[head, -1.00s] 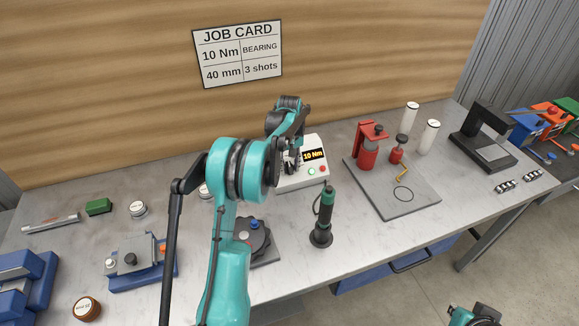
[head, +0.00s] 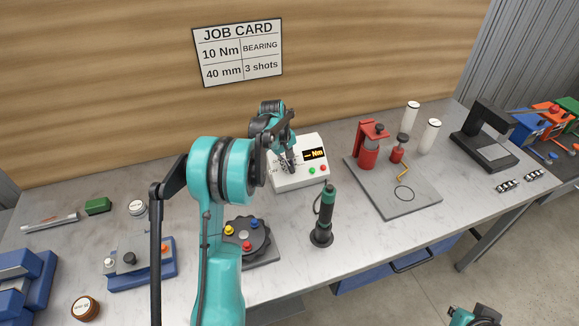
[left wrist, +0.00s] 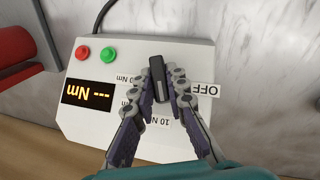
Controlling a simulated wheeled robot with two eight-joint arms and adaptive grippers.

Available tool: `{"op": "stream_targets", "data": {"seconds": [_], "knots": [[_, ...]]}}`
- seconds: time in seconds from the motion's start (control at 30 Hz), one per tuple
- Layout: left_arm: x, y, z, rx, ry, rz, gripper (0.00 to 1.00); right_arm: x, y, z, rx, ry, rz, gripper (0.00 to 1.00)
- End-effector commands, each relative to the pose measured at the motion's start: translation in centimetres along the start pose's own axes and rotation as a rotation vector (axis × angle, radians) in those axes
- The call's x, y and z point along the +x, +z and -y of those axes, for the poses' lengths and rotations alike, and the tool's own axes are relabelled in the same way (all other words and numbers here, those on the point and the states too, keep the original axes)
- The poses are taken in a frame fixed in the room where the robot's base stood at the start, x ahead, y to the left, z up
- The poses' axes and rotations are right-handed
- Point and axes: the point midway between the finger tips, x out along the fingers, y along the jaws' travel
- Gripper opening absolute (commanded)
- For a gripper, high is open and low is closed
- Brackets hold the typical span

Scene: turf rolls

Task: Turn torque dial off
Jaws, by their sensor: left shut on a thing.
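The torque controller (head: 313,172) is a white box at the back of the bench. Its orange display (head: 315,154) reads "-- Nm", and the display (left wrist: 88,95) shows the same upside down in the left wrist view. The black torque dial (left wrist: 159,80) is a bar-shaped knob among labels "10 Nm" and "OFF" (left wrist: 203,90). My left gripper (head: 286,165) is at the dial, and in the left wrist view its fingers (left wrist: 159,88) are shut on it from both sides. Part of the dial is hidden by the fingers. My right gripper (head: 476,314) shows only partly at the bottom edge; its fingertips are unclear.
Green and red buttons (left wrist: 95,54) sit beside the display. A teal-handled driver (head: 325,215) stands in front of the controller. A red press (head: 370,147) on a grey plate (head: 418,200) is to the right. A rotary holder (head: 250,238) is near my left arm.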

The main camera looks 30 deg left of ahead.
Motion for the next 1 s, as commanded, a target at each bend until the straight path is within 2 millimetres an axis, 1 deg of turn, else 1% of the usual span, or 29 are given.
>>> {"op": "stream_targets", "data": {"seconds": [0.47,1.0], "knots": [[0.2,0.1,0.5,-0.34,0.305,-0.001,0.0,1.8,1.3,0.0,0.0,0.0,0.0,0.0],[0.5,0.3,0.8,-0.711,0.641,-0.001,0.0,4.5,3.2,0.0,0.0,0.0,0.0,0.0]]}}
